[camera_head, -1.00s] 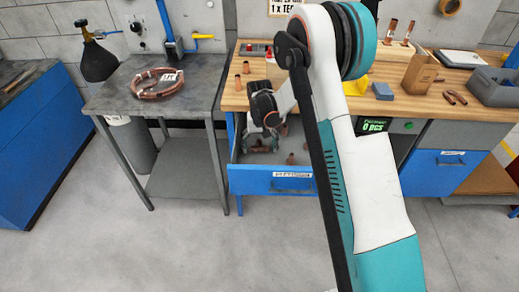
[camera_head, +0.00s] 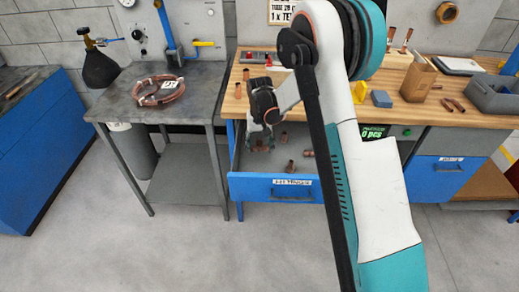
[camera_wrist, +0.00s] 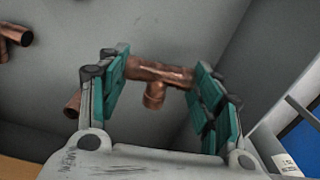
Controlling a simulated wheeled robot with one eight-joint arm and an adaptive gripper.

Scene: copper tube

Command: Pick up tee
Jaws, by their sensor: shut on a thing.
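A copper tee (camera_wrist: 156,78) sits between the two teal-padded fingers of my gripper (camera_wrist: 158,90) in the wrist view. Its straight run spans from one finger to the other, and its branch points toward the palm. In the head view my gripper (camera_head: 262,138) is over the left part of the open blue fittings drawer (camera_head: 270,188). The held tee is too small and dark to make out clearly there. Other copper fittings (camera_head: 291,166) lie on the drawer floor. In the wrist view, one fitting (camera_wrist: 14,36) shows at the far left and another (camera_wrist: 73,103) is partly hidden behind the left finger.
The drawer walls stand close around my gripper. The wooden bench (camera_head: 235,98) above carries upright copper pieces, a blue block (camera_head: 381,99), a cardboard box (camera_head: 418,80) and a grey bin (camera_head: 495,95). A metal table (camera_head: 110,98) with a copper coil (camera_head: 158,90) stands to the left.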

